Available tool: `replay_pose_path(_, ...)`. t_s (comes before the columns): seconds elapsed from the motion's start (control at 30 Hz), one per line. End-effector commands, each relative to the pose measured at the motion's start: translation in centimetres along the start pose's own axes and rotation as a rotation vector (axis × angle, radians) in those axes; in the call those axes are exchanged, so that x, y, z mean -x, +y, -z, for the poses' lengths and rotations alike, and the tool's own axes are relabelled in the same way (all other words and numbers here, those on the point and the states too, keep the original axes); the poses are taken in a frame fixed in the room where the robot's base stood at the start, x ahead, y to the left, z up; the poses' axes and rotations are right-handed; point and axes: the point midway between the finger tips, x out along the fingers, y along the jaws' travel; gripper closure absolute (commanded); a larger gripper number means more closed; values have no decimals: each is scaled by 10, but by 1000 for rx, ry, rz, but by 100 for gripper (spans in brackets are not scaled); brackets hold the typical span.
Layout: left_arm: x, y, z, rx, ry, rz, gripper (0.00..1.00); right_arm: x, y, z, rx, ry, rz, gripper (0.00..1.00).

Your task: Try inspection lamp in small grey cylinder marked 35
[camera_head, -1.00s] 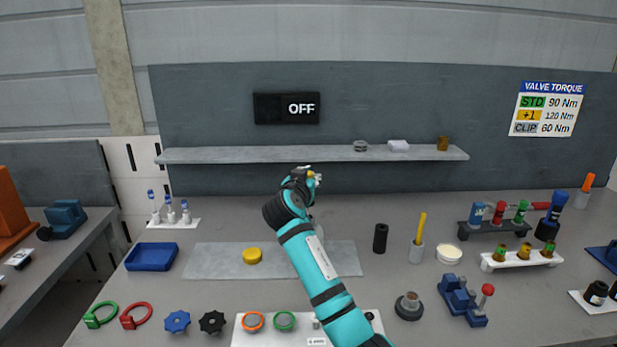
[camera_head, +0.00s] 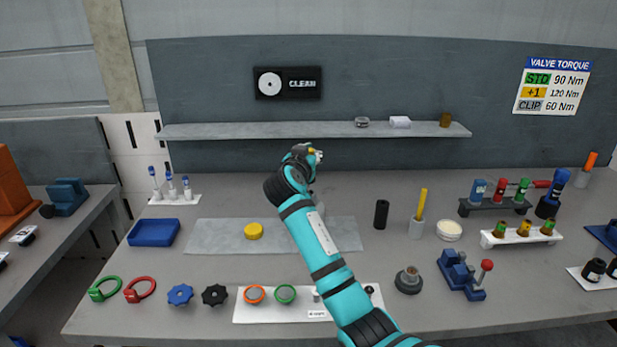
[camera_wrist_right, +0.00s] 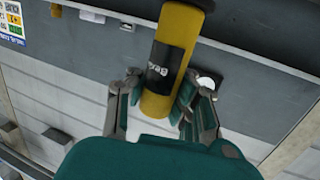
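My right gripper (camera_head: 306,155) is above the back of the bench, in front of the grey back panel. In the right wrist view its fingers (camera_wrist_right: 155,105) are closed around a yellow cylinder with a black lettered band (camera_wrist_right: 163,65), which appears to be the inspection lamp. In the head view only a small yellow bit of it shows at the gripper. A grey piece (camera_head: 319,209) is partly hidden behind my right arm; I cannot read a 35 on it. The wall display (camera_head: 287,83) shows a white disc and the word CLEAN. My left gripper is out of view.
A grey mat (camera_head: 215,237) carries a yellow round cap (camera_head: 254,231). A black cylinder (camera_head: 381,214) and a grey cup with a yellow stick (camera_head: 416,229) stand to the right. A shelf (camera_head: 230,132) runs behind the gripper. A blue tray (camera_head: 154,232) is at left.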

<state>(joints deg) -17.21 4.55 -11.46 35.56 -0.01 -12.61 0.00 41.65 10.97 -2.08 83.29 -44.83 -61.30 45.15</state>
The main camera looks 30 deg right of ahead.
Motion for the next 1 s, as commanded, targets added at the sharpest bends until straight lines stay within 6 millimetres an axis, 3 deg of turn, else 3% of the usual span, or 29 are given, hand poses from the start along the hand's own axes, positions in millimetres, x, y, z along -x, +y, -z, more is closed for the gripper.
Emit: replay_pose_path(1.0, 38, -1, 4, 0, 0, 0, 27, 8, -2, 62, -2, 1, 1, 100)
